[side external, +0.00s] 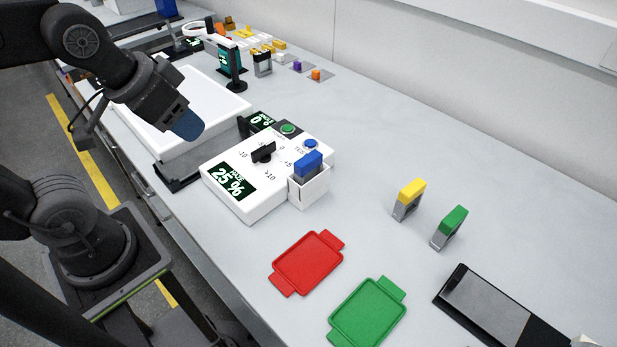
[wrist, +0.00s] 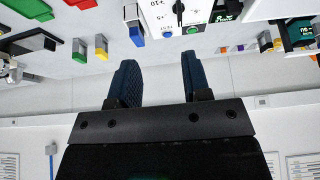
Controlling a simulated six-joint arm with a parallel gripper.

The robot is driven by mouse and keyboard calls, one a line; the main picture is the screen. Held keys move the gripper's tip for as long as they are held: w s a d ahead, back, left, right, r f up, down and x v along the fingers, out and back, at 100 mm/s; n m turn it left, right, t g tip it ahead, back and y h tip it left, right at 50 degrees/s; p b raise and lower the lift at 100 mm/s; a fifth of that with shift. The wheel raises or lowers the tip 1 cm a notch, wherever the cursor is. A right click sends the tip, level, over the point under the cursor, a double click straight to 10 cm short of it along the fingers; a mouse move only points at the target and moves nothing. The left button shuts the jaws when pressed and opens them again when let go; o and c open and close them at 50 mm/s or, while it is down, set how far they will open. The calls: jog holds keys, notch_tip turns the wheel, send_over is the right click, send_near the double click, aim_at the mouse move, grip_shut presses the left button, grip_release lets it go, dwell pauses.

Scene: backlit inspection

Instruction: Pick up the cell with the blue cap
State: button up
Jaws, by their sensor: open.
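The cell with the blue cap (side external: 308,164) stands upright in a small white holder (side external: 313,190) at the near right corner of a white tester box. Its grey body is mostly hidden by the holder. In the wrist view the blue cap (wrist: 137,37) shows near the top, just beyond my left finger. My gripper (side external: 187,125) is above and left of the tester, over the white panel's near edge, well apart from the cell. In the wrist view my gripper (wrist: 157,75) has its two blue pads apart, with nothing between them.
The tester (side external: 220,165) has a black knob and reads 25 %. Yellow-capped (side external: 408,197) and green-capped (side external: 452,226) cells stand to the right. Red (side external: 307,263) and green (side external: 368,312) trays lie nearer. A white panel (side external: 215,95) lies behind the tester. The bench's right middle is clear.

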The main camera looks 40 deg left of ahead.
jog(key=o, duration=0.9)
jog(key=m+g+h, duration=0.1)
jog(key=m+g, duration=0.5)
jog(key=m, duration=1.2)
send_over(308, 158)
jog(key=a, duration=0.2)
notch_tip(308, 158, down, 2)
jog(key=f, duration=0.5)
jog(key=d+f, duration=0.1)
jog(key=f, duration=0.3)
jog(key=d+f, duration=0.1)
jog(key=f, duration=0.4)
